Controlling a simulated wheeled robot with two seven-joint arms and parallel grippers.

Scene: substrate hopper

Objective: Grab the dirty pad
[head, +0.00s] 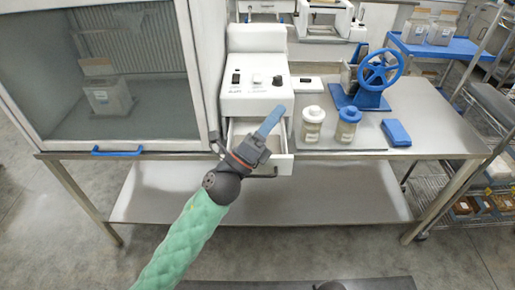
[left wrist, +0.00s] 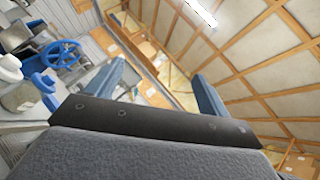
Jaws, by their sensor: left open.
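A flat blue pad (head: 396,132) lies on the steel table, right of the jars; I cannot tell whether it is dirty. My left gripper (head: 268,123) is in front of the white machine (head: 256,85), over its pulled-out drawer (head: 284,163). It is left of the blue pad and well apart from it. In the left wrist view the two blue fingers (left wrist: 158,88) stand wide apart with nothing between them. The gripper and arm hide much of the drawer's inside. My right gripper is not in view.
A white-lidded jar (head: 313,124) and a blue-lidded jar (head: 347,126) stand between the gripper and the pad. A blue handwheel device (head: 372,80) stands behind them. A glass-fronted cabinet (head: 125,80) is at left. The table's right end is clear.

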